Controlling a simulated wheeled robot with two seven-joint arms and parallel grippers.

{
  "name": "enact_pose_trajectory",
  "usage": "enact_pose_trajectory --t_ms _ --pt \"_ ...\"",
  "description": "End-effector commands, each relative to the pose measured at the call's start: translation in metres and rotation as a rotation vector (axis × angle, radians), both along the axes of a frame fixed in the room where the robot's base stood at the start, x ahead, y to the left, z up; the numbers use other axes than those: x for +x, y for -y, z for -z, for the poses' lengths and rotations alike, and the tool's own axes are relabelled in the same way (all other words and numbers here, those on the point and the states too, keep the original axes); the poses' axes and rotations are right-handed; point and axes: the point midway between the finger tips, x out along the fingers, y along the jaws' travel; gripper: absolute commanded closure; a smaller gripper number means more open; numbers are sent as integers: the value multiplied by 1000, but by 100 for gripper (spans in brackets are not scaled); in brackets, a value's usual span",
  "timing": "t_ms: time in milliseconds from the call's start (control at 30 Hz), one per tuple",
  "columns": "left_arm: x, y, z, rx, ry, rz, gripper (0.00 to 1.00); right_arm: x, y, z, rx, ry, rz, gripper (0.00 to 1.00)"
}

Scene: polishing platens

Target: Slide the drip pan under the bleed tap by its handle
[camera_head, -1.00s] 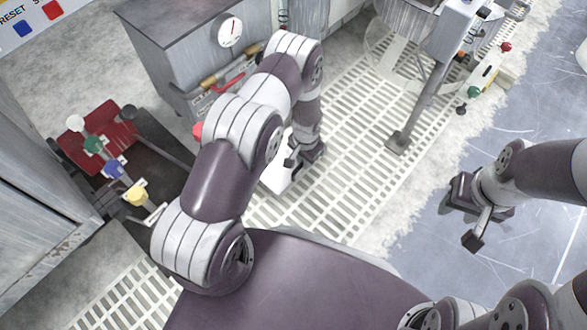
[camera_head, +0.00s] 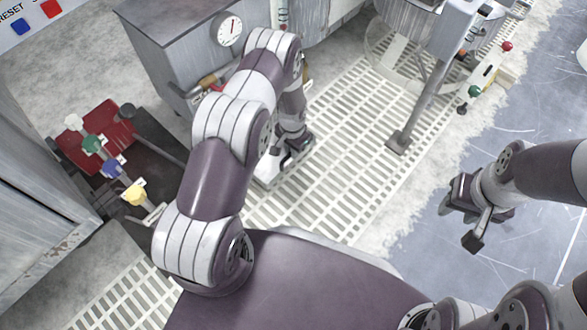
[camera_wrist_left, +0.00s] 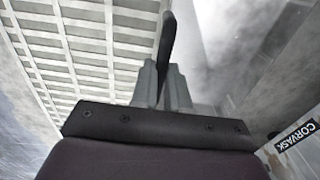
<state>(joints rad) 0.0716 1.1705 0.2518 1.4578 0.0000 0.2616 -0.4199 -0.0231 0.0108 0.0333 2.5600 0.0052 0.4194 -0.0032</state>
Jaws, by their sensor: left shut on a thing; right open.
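My left gripper (camera_head: 287,148) is low over the slatted floor in front of the grey cabinet, largely covered by its own wrist. In the left wrist view its fingers (camera_wrist_left: 161,88) are shut on a dark upright bar, which looks like the drip pan's handle (camera_wrist_left: 167,40). A pale part of the drip pan (camera_head: 268,180) shows just below the gripper in the head view; my arm hides the rest. Brass-coloured pipework (camera_head: 208,82), perhaps of the bleed tap, shows at the cabinet's front; the tap outlet is hidden. My right gripper (camera_head: 476,222) is open and empty at the right.
The grey cabinet (camera_head: 165,40) carries a round gauge (camera_head: 230,31). A metal post (camera_head: 412,115) stands on the slatted floor (camera_head: 345,150) at the right. The slats between gripper and post are clear.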

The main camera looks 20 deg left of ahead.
Motion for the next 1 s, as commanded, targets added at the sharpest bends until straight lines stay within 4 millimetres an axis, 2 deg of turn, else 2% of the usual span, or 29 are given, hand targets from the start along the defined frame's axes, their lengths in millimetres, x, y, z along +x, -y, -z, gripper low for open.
enact_pose_trajectory --t_ms 367,1000 --pt "2 -4 0 1 1 -1 100 0 0 1 0 0 0 57" --pt "16 -39 1 0 2 -1 100 0 0 11 0 0 0 57"
